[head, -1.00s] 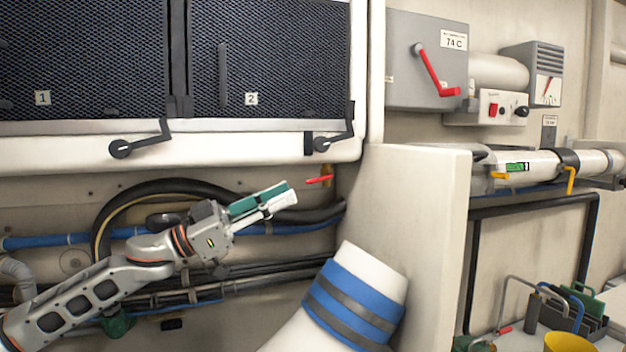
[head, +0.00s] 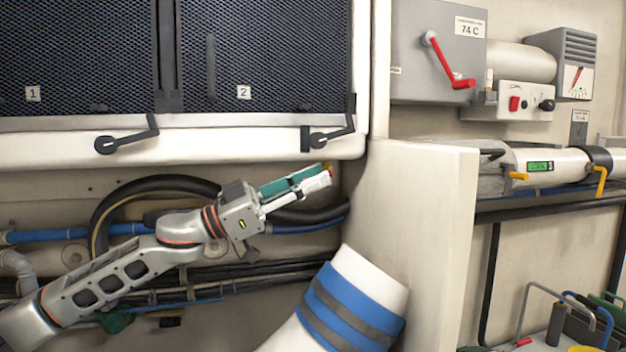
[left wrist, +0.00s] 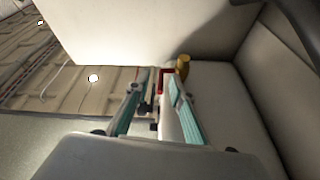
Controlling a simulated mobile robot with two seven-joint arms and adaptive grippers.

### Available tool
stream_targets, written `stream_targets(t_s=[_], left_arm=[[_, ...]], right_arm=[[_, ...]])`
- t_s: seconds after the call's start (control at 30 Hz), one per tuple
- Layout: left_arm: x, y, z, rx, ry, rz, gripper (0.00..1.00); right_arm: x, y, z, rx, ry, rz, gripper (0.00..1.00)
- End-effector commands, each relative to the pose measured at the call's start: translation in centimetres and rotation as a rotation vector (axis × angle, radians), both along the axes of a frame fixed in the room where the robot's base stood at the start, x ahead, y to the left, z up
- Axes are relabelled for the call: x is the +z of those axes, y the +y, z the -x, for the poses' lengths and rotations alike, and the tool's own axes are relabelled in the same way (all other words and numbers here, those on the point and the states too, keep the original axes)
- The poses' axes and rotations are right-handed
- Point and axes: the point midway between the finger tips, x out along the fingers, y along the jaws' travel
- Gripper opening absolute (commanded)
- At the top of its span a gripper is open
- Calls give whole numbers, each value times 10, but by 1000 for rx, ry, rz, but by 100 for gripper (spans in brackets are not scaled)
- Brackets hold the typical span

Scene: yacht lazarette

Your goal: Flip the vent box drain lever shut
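The vent box drain lever (head: 329,172) is a small red handle on a brass valve below the vent panels, close to the pale corner wall. My left gripper (head: 322,174) is at it in the head view and covers most of the lever. In the left wrist view, the two teal-padded fingers (left wrist: 159,92) are apart, with the red lever (left wrist: 166,76) at or just past their tips. The brass valve (left wrist: 182,66) shows just beyond, to the right. I cannot tell whether a finger touches the lever. My right gripper is not in view.
Two dark mesh panels, numbered 1 (head: 80,60) and 2 (head: 265,55), have black latch handles above my arm. Black and blue hoses (head: 120,230) run behind it. The pale partition (head: 420,220) stands close right of the lever. A grey box (head: 435,50) has another red handle.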

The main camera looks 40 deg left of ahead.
Motion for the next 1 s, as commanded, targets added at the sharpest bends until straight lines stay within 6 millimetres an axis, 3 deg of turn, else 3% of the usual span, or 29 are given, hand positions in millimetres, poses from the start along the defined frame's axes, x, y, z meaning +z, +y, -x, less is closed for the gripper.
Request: stream_targets(t_s=[0.03, 0.1, 1.0], left_arm=[[0, 0, 0, 0, 0, 0, 12], [0, 0, 0, 0, 0, 0, 0], [4, 1, -1, 3, 96, -81, 0]], right_arm=[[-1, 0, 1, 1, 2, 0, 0], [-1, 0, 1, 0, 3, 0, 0], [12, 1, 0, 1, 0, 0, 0]])
